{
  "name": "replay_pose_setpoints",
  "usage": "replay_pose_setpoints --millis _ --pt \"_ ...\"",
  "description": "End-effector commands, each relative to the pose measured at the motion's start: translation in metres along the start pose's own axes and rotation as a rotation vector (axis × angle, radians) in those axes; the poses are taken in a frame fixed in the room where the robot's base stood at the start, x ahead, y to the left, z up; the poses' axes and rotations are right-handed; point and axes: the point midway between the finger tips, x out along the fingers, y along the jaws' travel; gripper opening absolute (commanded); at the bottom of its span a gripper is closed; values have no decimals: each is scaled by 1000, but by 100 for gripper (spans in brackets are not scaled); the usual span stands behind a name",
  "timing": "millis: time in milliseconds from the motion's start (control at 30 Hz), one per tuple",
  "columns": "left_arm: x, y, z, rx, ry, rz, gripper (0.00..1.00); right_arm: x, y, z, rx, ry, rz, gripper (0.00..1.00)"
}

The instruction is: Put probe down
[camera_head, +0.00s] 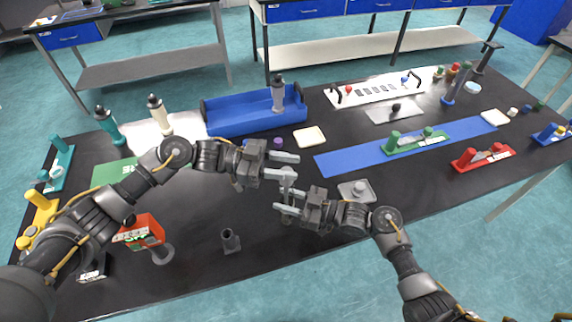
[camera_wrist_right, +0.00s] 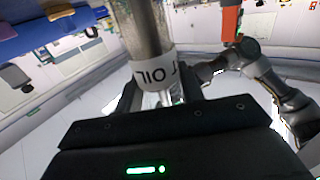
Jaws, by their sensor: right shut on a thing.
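A small grey probe (camera_head: 287,181) stands roughly upright between my two grippers in the head view. My right gripper (camera_head: 290,201) is shut on it, above the black table. In the right wrist view the held piece is a metallic cylinder (camera_wrist_right: 143,30) with a white band marked "OIL". Its lower end is hidden by the gripper body. My left gripper (camera_head: 284,164) is just above, with its fingers apart and nothing visible between them. Its lower finger overlaps the probe's top in the picture; I cannot tell whether they touch.
A short dark tube holder (camera_head: 230,240) stands at the front. A grey plate with a knob (camera_head: 357,190) lies to the right. A blue tray (camera_head: 230,122) holding a grey bottle is behind. A red box (camera_head: 140,232) is at the left. The front middle of the table (camera_head: 300,245) is bare.

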Motion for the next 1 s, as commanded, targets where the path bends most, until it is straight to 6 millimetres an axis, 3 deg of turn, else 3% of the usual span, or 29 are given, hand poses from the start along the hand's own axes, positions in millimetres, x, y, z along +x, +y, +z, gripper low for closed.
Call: replay_pose_setpoints --millis 533,1000 --pt "-5 0 0 0 -1 -1 35 0 0 0 0 -1 0 12" --pt "-77 0 0 0 -2 -3 35 0 0 0 0 0 0 12"
